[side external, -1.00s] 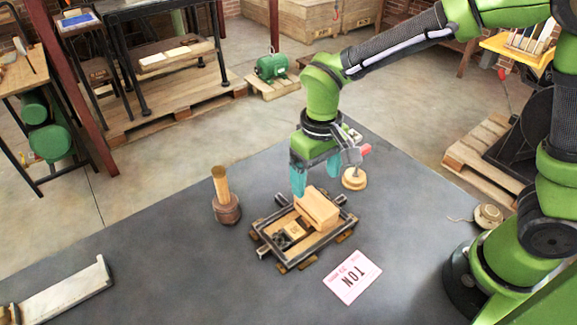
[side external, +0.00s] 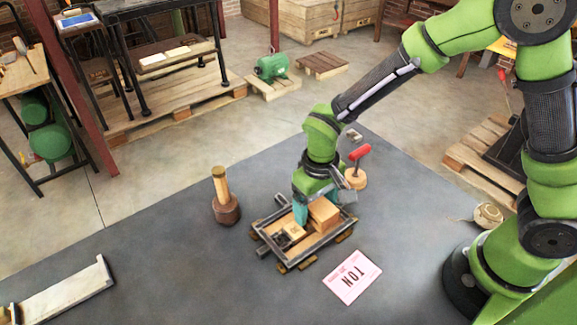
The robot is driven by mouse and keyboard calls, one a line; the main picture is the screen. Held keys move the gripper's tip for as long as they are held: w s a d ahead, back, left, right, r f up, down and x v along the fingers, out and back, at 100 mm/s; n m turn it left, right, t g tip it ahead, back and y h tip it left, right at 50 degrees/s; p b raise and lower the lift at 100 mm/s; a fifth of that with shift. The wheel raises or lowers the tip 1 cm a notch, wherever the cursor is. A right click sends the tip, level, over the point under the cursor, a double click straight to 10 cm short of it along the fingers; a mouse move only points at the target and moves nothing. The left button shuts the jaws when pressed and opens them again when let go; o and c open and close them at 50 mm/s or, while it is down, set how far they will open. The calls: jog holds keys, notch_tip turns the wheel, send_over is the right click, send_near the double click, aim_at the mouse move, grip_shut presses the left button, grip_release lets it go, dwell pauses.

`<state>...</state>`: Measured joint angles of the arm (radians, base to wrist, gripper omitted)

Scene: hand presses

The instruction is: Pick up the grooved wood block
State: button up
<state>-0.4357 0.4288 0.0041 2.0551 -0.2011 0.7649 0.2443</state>
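The wood block (side external: 324,213), which I take to be the grooved one, is light brown and lies in a dark metal-edged frame (side external: 291,265) on the grey table. Its groove is hard to make out. My gripper (side external: 301,213) is down at the block's upper left side, and one teal finger shows there, close to or touching it. The other finger is hidden, so I cannot see whether the gripper is open or shut. A smaller wood piece with dark type (side external: 291,232) lies in the left part of the frame.
A wooden-handled tool with a dark round base (side external: 227,210) stands left of the frame. A red-handled tool with a round wood base (side external: 355,178) stands behind. A printed card (side external: 352,278) lies in front right. A long pale tray (side external: 65,293) lies far left. Table between is clear.

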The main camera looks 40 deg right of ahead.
jog(key=c, duration=0.9)
jog(key=shift+c, duration=0.2)
jog(key=shift+r, duration=0.15)
